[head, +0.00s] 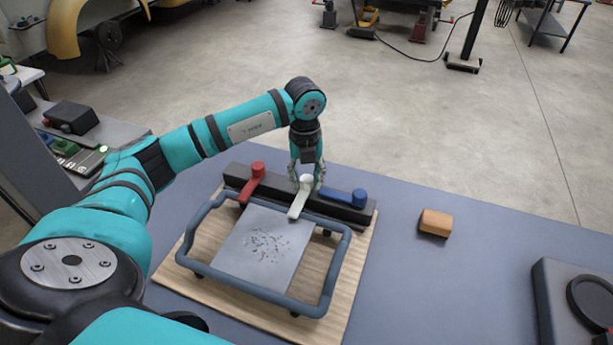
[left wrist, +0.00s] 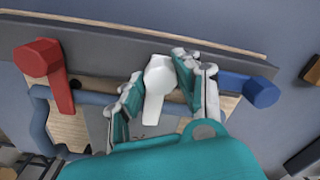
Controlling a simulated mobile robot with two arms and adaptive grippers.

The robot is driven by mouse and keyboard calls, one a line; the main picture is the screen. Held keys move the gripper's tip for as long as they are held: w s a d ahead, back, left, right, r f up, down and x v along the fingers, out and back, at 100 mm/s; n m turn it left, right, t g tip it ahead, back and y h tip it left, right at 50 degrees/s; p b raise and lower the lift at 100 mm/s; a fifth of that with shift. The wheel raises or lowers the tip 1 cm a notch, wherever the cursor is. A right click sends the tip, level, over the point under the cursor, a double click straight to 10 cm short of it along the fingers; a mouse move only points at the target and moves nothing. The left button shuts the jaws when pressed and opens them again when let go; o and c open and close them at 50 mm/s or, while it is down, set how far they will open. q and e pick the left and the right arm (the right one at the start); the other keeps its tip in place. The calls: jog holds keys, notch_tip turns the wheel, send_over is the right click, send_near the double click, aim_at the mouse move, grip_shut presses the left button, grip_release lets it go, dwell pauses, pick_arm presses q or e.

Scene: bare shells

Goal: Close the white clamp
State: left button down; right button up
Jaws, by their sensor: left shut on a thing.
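The white clamp (head: 299,199) sits on the dark bar (head: 234,182) at the back of the wooden board, between a red clamp (head: 252,184) and a blue clamp (head: 345,195). Its lever points toward the front, over the back rail of the blue frame and the grey plate's edge. My left gripper (head: 306,182) reaches down from above at its knob. In the left wrist view the white clamp (left wrist: 158,82) lies between the two fingers of the left gripper (left wrist: 166,85), which is shut on it. The right gripper is not in view.
The blue tubular frame (head: 341,270) surrounds a speckled grey plate (head: 262,245) on the wooden board (head: 345,312). An orange-brown block (head: 435,222) lies to the right on the blue-grey table. A dark device (head: 560,310) stands at the right edge.

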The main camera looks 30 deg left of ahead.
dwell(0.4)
pick_arm(q)
jog(key=c, duration=0.9)
grip_release()
notch_tip(320, 180, up, 12)
jog(key=shift+s+a, duration=0.1)
jog(key=shift+s, duration=0.05)
